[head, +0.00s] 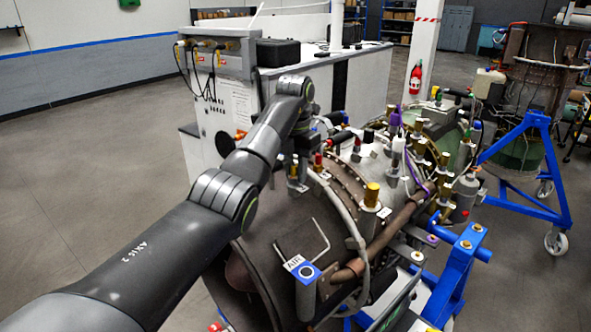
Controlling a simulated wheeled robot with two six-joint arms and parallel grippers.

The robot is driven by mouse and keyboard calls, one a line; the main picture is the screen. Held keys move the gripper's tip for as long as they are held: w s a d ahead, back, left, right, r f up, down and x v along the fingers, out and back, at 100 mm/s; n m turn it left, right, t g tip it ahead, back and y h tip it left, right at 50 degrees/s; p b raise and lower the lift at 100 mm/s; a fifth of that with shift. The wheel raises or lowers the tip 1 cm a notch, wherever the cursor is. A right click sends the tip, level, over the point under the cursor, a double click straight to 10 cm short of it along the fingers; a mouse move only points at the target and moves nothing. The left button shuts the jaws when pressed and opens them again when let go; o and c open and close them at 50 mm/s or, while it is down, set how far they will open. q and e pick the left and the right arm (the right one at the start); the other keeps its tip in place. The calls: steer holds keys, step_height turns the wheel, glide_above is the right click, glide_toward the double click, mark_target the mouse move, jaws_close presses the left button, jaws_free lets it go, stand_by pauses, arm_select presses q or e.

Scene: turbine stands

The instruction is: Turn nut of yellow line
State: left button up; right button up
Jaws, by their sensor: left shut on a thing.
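My left arm comes in from the left over the turbine casing (262,262). My left gripper (297,165) points down at the casing's upper left side. It is shut on a small nut or fitting, mostly hidden by the fingers, and the line's colour is not clear there. A red-capped fitting (318,161) stands just right of it. Gold-coloured fittings stand further right, one large (371,195) in front and several around the purple-capped fitting (394,118). My right gripper is not in view.
A copper-coloured pipe (395,225) and a grey hose cross the casing. A blue stand (458,275) carries it at right. A white cabinet (208,140) stands behind my arm. Open floor (90,150) lies at left.

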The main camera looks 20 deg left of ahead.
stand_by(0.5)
arm_select(q)
steer(key=o, duration=0.7)
